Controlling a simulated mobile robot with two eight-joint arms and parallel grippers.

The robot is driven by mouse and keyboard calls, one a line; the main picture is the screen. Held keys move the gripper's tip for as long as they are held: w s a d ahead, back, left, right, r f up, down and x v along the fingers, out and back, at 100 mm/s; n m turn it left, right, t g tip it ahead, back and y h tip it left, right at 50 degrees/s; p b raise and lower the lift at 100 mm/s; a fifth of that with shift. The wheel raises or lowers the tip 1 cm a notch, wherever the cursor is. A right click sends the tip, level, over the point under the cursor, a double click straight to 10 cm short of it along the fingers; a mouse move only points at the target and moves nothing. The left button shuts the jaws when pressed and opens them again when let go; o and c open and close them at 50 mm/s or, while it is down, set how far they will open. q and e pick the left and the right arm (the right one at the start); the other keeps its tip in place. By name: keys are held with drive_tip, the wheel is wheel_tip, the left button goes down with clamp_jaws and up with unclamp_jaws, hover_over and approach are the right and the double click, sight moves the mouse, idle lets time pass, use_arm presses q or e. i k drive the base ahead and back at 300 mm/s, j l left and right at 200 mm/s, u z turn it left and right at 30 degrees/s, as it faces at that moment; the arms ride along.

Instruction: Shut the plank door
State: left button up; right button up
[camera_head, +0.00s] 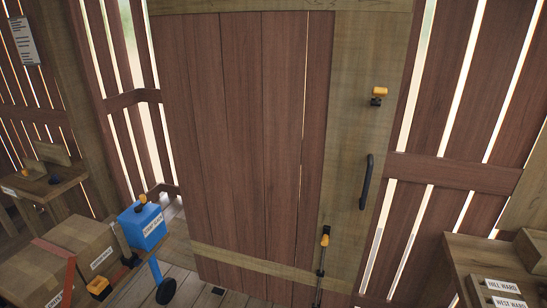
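The plank door (245,130) fills the middle of the head view, with reddish-brown vertical planks and paler wood along its top, bottom and right side. A black bar handle (366,182) is on its right side. An orange-and-black fitting (378,96) sits above the handle. A black rod with an orange top (323,250) stands upright low on the door. Slatted wall and floor show past the door's left edge; I cannot tell whether it is ajar or shut. Neither of my grippers is in view.
A side table (50,183) stands farther left. A wooden surface (480,255) with labels is at lower right. Slatted walls surround the door.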

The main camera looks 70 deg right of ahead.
sight(231, 76)
drive_tip(key=z, duration=2.3)
drive_tip(key=i+l+z, duration=0.1)
drive_tip(key=i, duration=0.95)
